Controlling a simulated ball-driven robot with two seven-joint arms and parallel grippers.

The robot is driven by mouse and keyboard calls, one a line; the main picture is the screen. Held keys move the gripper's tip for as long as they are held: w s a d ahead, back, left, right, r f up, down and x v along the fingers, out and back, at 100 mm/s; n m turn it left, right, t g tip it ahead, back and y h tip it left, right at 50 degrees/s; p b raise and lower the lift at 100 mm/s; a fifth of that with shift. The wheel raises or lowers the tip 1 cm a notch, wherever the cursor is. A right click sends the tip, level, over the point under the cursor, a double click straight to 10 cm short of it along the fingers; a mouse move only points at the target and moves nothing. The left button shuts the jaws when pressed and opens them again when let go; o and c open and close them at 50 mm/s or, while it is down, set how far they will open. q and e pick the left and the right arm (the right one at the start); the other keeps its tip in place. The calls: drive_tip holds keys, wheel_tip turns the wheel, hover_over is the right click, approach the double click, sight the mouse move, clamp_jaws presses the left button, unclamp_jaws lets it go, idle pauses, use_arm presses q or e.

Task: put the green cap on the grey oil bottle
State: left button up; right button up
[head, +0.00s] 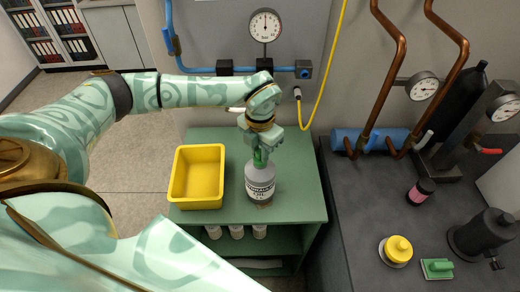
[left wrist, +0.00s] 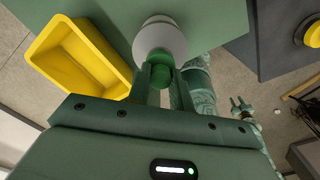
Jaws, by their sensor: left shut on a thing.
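The grey oil bottle (head: 260,184) stands upright near the front right of the green cabinet top. Its pale top end shows in the left wrist view (left wrist: 159,38). My left gripper (head: 262,150) is directly above the bottle, pointing down, shut on the green cap (head: 260,159). In the left wrist view the cap (left wrist: 160,76) sits between the fingers, in line with the bottle's neck. Cap and bottle look touching or nearly so; the fingers and cap hide the neck. My right gripper (left wrist: 241,105) shows small in the left wrist view, its fingers seemingly apart and empty.
A yellow bin (head: 197,177) stands left of the bottle on the green cabinet (head: 305,195). Several pale containers are on the shelf below. The dark bench at right holds a yellow-capped item (head: 396,251), a green block (head: 437,268) and a dark jar (head: 420,191). Pipes and gauges line the wall.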

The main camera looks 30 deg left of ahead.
use_arm(q)
drive_tip(key=shift+s+f, duration=0.1)
drive_tip(key=o, duration=1.5)
wheel_tip(320, 180, up, 5)
drive_tip(key=p, duration=0.4)
